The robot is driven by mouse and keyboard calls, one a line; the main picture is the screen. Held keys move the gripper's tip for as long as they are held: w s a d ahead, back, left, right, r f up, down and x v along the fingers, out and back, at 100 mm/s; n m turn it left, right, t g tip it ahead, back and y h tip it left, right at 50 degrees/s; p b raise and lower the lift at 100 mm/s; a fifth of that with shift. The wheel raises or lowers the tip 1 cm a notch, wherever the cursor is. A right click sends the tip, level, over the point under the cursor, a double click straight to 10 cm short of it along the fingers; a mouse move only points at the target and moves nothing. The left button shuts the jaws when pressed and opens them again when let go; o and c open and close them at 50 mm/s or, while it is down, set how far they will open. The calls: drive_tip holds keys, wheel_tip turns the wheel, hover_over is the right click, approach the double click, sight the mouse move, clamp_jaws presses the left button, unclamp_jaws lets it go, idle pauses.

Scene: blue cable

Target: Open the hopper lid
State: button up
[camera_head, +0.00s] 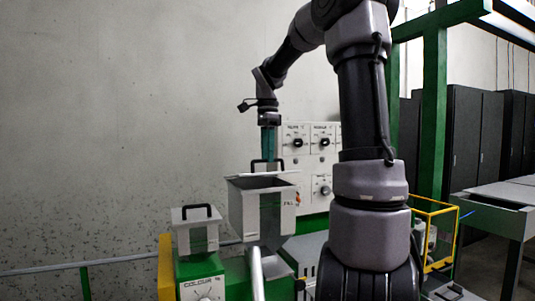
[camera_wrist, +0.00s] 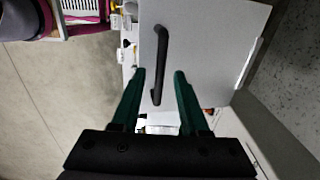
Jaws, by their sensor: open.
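The large grey hopper (camera_head: 247,212) stands near the middle of the head view. A dark area shows at its top. The black lid handle (camera_head: 252,166) is at the back of this area; I cannot tell how far the lid is raised. In the wrist view the lid (camera_wrist: 205,45) is a flat grey panel with the black bar handle (camera_wrist: 160,45) on it. My gripper (camera_head: 268,155) points down at the handle with green fingers. In the wrist view my gripper (camera_wrist: 159,74) is open, with the handle's lower end between its fingers; contact is not clear.
A smaller hopper (camera_head: 196,238) with its own black handle stands to the left on a green unit. A white panel with knobs (camera_head: 322,137) is behind. A yellow frame (camera_head: 434,210) stands to the right. The wall side at left is clear above the rail.

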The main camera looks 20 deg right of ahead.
drive_tip(key=shift+c, duration=0.2)
clamp_jaws()
idle(1.1)
